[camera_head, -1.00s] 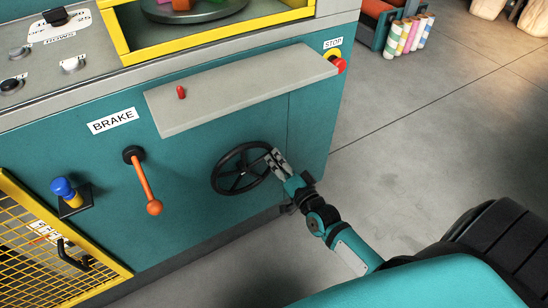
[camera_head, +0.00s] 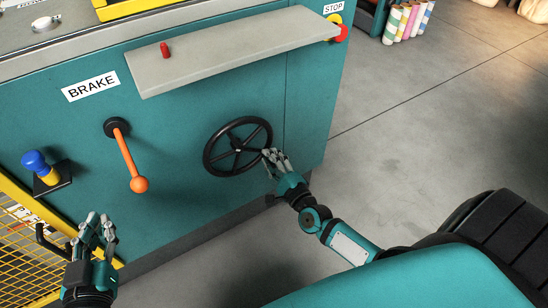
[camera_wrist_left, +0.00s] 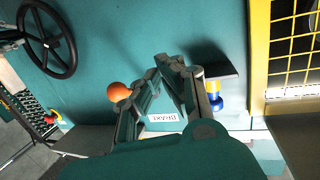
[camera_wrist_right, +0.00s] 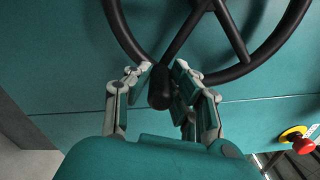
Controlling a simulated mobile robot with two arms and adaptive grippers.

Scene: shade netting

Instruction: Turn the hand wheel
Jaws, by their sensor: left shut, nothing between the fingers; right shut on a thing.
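The black hand wheel (camera_head: 238,121) is mounted on the teal machine front, right of the orange brake lever (camera_head: 127,158). My right gripper (camera_head: 272,158) is at the wheel's lower right rim. In the right wrist view, my right gripper (camera_wrist_right: 160,80) has its fingers closed around the wheel's black handle knob (camera_wrist_right: 159,90). The wheel (camera_wrist_right: 122,28) fills the top there. My left gripper (camera_head: 97,226) is shut and empty, in front of the machine at lower left. The left wrist view shows its fingers (camera_wrist_left: 168,62) drawn together, and the wheel (camera_wrist_left: 68,45) at upper left.
A blue-topped yellow knob (camera_head: 45,170) and a yellow mesh guard (camera_head: 25,255) are near my left gripper. A grey shelf (camera_head: 220,55) juts out above the wheel. A red stop button (camera_head: 341,33) is at its right end.

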